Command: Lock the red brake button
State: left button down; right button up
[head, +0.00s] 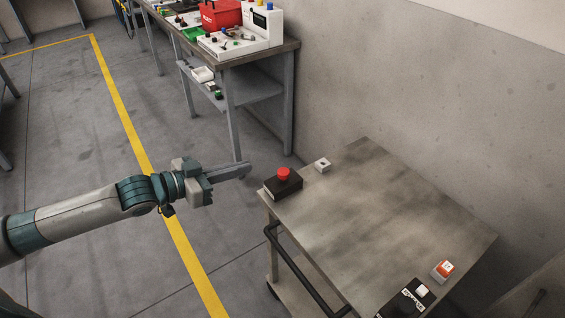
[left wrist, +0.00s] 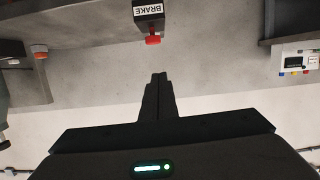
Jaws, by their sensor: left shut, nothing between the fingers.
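The red brake button (head: 283,174) sits on top of a black box (head: 284,187) at the far left corner of the cart top. In the left wrist view the red button (left wrist: 153,40) and its box labelled BRAKE (left wrist: 148,14) show at the top centre. My left gripper (head: 246,170) is shut and empty, its fingers pointing right, just left of the button and apart from it. In the left wrist view its closed fingertips (left wrist: 159,78) point toward the button with a gap between. My right gripper is not in view.
The metal cart (head: 390,215) has a mostly bare top with a small white box (head: 323,165), an orange button (head: 443,270) and another black box (head: 405,301). A dark handle (head: 300,272) runs along its near left side. A cluttered workbench (head: 262,52) stands behind.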

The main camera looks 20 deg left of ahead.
aim_at(283, 176)
pick_arm(q)
jog(key=shift+d+r, duration=0.2)
jog(key=shift+r, duration=0.25)
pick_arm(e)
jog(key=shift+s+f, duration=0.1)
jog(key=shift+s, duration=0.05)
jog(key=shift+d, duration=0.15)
